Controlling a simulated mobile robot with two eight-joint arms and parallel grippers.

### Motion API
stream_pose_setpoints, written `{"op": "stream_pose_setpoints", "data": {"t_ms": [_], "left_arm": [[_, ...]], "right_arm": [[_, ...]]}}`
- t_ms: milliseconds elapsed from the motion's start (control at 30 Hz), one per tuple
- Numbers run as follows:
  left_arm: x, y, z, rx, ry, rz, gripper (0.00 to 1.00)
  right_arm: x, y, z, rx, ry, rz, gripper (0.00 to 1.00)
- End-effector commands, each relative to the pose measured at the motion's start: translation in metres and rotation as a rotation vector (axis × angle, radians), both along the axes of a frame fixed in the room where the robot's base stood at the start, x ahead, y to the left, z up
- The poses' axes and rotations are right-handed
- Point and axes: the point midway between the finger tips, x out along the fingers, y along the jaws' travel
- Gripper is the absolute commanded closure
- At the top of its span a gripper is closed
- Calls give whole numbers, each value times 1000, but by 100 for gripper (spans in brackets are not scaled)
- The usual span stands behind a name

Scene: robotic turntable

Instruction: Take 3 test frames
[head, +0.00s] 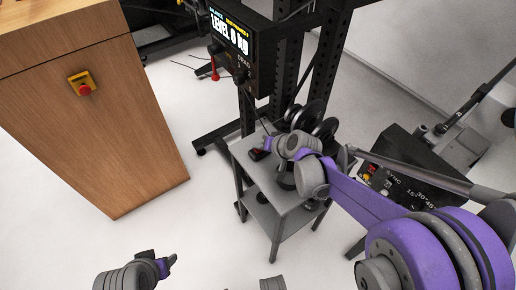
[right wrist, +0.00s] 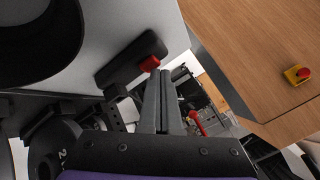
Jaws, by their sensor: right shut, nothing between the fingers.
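A small black device with a red button (head: 257,154) lies on a grey side table (head: 262,206). It shows larger in the right wrist view (right wrist: 122,68). My right gripper (head: 265,146) is over the table beside this device. In the right wrist view its fingers (right wrist: 162,74) are together and empty, with the tips very near the red button; contact cannot be told.
Black weight plates (head: 308,121) stand on the side table. A wooden cabinet (head: 130,130) at left carries a yellow box with a red button (head: 84,88). A black control box (head: 405,170) stands at right. White floor between cabinet and table is clear.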

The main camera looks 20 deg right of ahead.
Motion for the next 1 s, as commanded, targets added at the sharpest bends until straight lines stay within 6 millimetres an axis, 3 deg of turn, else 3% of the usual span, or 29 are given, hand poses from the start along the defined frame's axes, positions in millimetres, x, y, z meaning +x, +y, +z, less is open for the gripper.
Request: {"op": "stream_pose_setpoints", "data": {"t_ms": [567,1000], "left_arm": [[0,0,-2,0,1,0,43],[0,0,13,0,-4,0,43]], "right_arm": [[0,0,-3,0,1,1,100],[0,0,15,0,0,0,100]]}}
